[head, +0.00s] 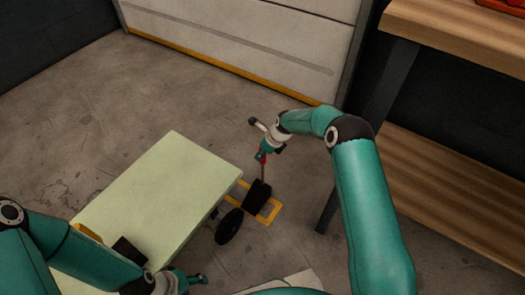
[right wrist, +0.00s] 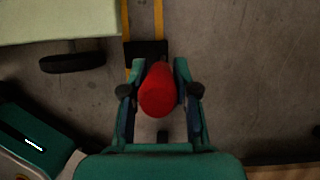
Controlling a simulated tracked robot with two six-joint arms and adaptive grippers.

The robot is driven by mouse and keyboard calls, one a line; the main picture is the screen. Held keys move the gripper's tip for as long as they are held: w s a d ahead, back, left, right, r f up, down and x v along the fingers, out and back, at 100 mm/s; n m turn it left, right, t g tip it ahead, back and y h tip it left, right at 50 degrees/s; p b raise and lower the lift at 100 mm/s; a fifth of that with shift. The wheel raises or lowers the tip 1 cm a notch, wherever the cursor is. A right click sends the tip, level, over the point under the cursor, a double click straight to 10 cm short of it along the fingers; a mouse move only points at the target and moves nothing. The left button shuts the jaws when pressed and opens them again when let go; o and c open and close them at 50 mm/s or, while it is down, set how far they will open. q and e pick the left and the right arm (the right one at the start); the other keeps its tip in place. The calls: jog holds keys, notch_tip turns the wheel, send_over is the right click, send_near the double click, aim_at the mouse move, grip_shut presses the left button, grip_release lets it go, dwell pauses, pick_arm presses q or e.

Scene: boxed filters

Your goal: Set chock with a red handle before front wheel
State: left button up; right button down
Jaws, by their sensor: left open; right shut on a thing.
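The black chock (head: 257,196) has a thin upright stem with a red handle (head: 262,158) on top. My right gripper (head: 264,153) is shut on the red handle from above. In the right wrist view the red handle (right wrist: 158,92) sits between the fingers, and part of the chock (right wrist: 147,50) shows beyond it. The black front wheel (head: 229,226) of the pale green cart (head: 155,195) is close beside the chock. I cannot tell whether the chock touches the floor. The wheel also shows in the right wrist view (right wrist: 73,63). My left gripper (head: 194,280) is open and empty near the cart's near edge.
A yellow outline (head: 270,215) on the floor lies around the chock. A wooden workbench (head: 470,40) with a dark leg (head: 350,150) and a lower shelf stands at the right. A pale shutter door (head: 250,40) is at the back. The floor between is clear.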

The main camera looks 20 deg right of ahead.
jog(key=s+a+p, duration=0.3)
jog(key=a+p, duration=0.1)
jog(key=a, duration=0.1)
jog(key=shift+s+r+p, duration=0.15)
jog(key=shift+s+p, duration=0.15)
jog(key=shift+s, duration=0.1)
jog(key=shift+a, duration=0.1)
